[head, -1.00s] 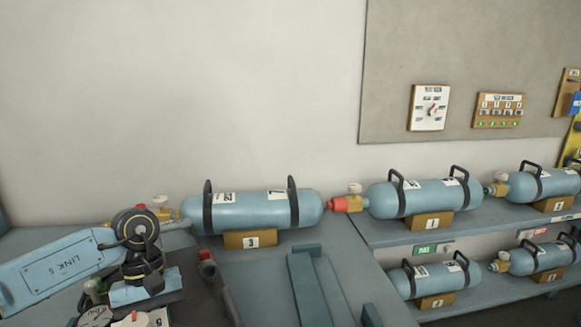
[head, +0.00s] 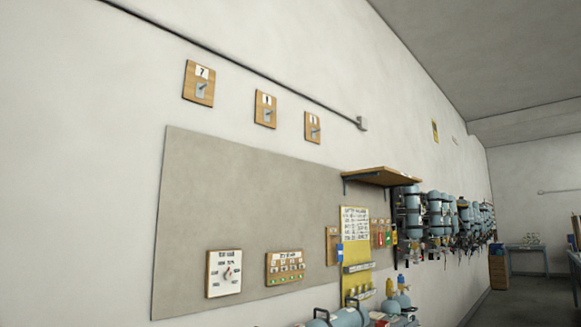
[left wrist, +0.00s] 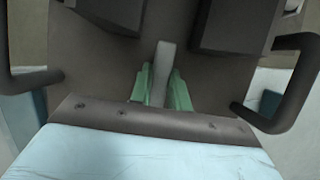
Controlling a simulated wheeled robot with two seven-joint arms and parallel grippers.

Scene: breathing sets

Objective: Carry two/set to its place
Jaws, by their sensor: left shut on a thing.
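In the left wrist view, my left gripper (left wrist: 160,88) shows as two green fingers shut on either side of a pale upright bar. This bar stands at a broad dark plate (left wrist: 100,85) with a dark looped handle on each side, which looks like part of the breathing set. A light blue surface lies below the plate's riveted lower edge. No label is readable there, so I cannot tell the set's number. The head view shows neither gripper. Several blue breathing sets (head: 437,215) hang in a row along the wall at the right.
A grey wall panel (head: 245,215) carries a dial plate (head: 224,273) and an indicator plate (head: 285,267). A blue cylinder (head: 345,319) shows at the bottom edge. Open floor (head: 515,300) lies at the far right.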

